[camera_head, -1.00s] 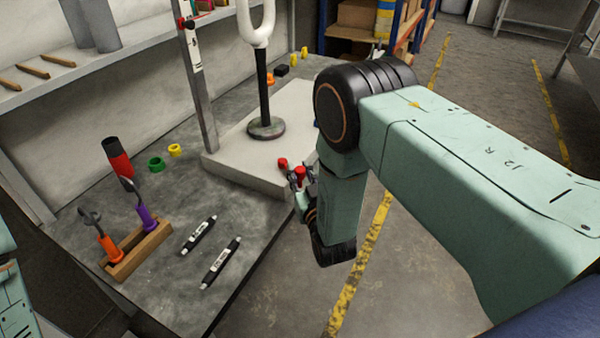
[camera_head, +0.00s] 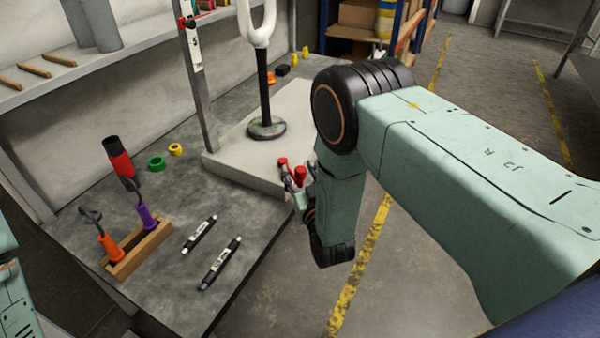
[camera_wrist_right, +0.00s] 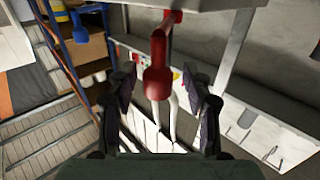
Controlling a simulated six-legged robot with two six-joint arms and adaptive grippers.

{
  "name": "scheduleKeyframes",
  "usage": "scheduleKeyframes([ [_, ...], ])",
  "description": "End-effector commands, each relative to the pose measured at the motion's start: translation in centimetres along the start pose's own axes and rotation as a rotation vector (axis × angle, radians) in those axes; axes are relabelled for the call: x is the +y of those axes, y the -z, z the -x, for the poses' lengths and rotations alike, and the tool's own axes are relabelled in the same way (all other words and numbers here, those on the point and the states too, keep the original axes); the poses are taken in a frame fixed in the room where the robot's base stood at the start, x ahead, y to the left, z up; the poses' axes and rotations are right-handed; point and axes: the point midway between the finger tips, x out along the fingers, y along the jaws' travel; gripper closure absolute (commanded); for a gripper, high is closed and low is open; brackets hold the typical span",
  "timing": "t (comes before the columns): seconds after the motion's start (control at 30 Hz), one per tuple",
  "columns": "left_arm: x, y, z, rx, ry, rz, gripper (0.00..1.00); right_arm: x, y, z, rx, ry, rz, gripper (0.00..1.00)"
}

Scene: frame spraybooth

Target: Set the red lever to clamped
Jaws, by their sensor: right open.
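The red lever (camera_wrist_right: 159,50) shows in the right wrist view as a red bar with a rounded knob at its near end. It meets a red pivot on a pale block at the top. In the head view the red lever (camera_head: 300,174) is small, at the front right edge of the pale block, partly hidden by my gripper. My right gripper (camera_wrist_right: 161,100) is open, with one dark finger on each side of the knob. I see gaps between knob and fingers in the wrist view. My left gripper is out of view.
The pale block (camera_head: 232,170) carries a black post with a white fork (camera_head: 258,35). Floor is clear right of the bench.

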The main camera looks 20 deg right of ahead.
Motion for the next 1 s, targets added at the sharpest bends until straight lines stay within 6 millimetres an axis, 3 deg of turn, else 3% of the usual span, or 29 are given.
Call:
scheduleKeyframes([
  [0.27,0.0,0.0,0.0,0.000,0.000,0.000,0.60,0.0,0.0,1.0,-0.002,-0.001,0.001,0.50],
  [0.7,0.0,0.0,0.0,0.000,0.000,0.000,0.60,0.0,-0.1,9.4,-0.004,0.001,0.000,0.50],
  [1.0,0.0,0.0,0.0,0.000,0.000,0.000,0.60,0.1,0.0,12.0,-0.001,0.000,-0.001,0.50],
])
